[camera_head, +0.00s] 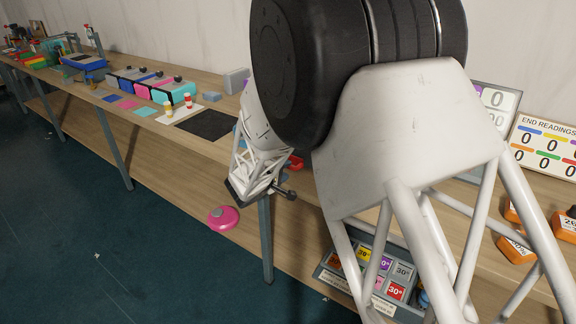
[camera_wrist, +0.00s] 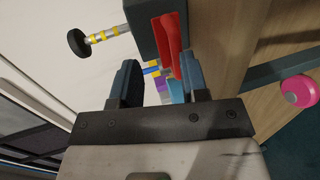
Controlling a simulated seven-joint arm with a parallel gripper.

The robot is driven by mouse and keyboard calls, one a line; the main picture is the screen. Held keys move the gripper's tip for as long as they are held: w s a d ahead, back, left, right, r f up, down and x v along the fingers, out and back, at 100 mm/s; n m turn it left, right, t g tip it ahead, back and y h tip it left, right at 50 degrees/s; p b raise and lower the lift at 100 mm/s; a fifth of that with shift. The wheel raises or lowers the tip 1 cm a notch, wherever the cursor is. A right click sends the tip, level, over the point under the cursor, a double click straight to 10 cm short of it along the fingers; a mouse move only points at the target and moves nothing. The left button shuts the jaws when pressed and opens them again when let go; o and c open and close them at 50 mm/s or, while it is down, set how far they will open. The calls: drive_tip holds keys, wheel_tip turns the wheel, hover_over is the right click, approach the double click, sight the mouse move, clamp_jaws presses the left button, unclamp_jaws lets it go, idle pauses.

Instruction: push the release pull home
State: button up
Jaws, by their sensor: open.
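What looks like the release pull (camera_wrist: 108,35) is a silvery rod with yellow bands and a round black knob at its end. In the wrist view it sticks out to the left from a dark grey block (camera_wrist: 145,28). A red part (camera_wrist: 168,45) lies along that block. My gripper (camera_wrist: 158,64) is open, with its two dark fingers apart. The rod and knob lie outside the fingers, up and left of the left finger. The right finger overlaps the red part in the picture; contact cannot be told. In the head view my arm hides most of this spot.
A pink disc (camera_head: 223,218) sits at the lower shelf's edge. A tray of coloured number tiles (camera_head: 395,291) is below the bench. Orange weights (camera_head: 515,250) and an END READINGS board (camera_head: 545,145) stand at right. Coloured boxes (camera_head: 150,88) and a black mat (camera_head: 207,125) lie further left.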

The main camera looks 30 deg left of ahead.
drive_tip(key=a, duration=0.1)
drive_tip(key=s+a+f, duration=0.1)
drive_tip(key=a+y, duration=0.1)
drive_tip(key=shift+s+a+f+n, duration=0.15)
drive_tip(key=shift+s+f+n, duration=0.15)
drive_tip(key=shift+n, duration=0.1)
drive_tip(key=shift+w, duration=0.15)
drive_tip(key=shift+x, duration=3.85)
drive_tip(key=shift+r, duration=0.1)
clamp_jaws()
